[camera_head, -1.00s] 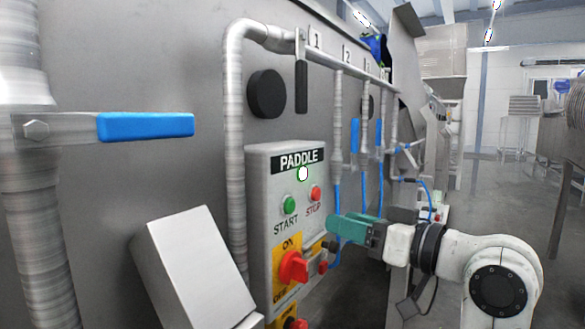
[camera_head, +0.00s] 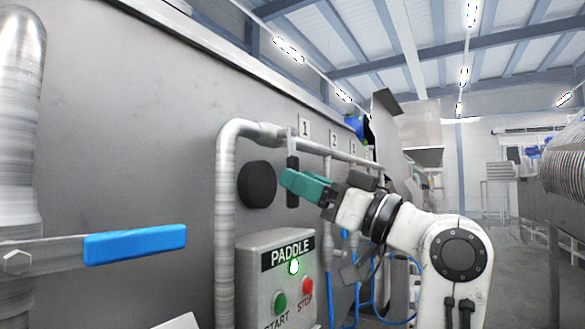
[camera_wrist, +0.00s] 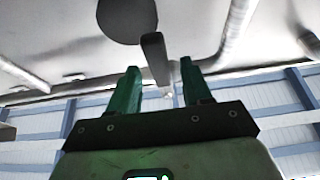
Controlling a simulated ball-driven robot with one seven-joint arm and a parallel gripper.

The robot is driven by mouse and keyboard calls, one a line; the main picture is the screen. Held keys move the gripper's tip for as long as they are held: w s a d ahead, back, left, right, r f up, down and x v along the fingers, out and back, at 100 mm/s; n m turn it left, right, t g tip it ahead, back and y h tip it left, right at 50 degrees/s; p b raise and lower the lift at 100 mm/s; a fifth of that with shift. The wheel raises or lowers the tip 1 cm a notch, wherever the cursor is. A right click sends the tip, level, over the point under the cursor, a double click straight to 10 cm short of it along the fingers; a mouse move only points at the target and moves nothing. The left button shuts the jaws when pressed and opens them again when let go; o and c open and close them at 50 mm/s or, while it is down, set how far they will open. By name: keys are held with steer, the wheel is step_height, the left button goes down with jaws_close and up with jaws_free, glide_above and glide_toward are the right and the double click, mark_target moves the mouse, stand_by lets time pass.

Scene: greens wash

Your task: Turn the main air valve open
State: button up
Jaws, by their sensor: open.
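A black lever (camera_head: 292,199) hangs straight down from the grey horizontal pipe, beside the label 1. It looks like a valve handle; no label reads as main air. My gripper (camera_head: 290,182), with green fingers, is in front of the lever and hides its middle. In the wrist view my gripper (camera_wrist: 159,68) is open, and the black lever (camera_wrist: 152,50) shows between its fingertips. I cannot tell whether either finger touches it. A blue-handled lever (camera_head: 135,244) lies horizontal on a thick pipe at the left, away from my gripper.
A round black knob (camera_head: 257,184) sits on the steel wall left of the lever. The grey PADDLE box (camera_head: 250,280) with green and red buttons is below my gripper. A vertical pipe (camera_head: 225,200) runs beside it. Blue hoses (camera_head: 375,300) hang at the right.

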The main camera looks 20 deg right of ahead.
steer(key=shift+x, duration=1.4)
jaws_close()
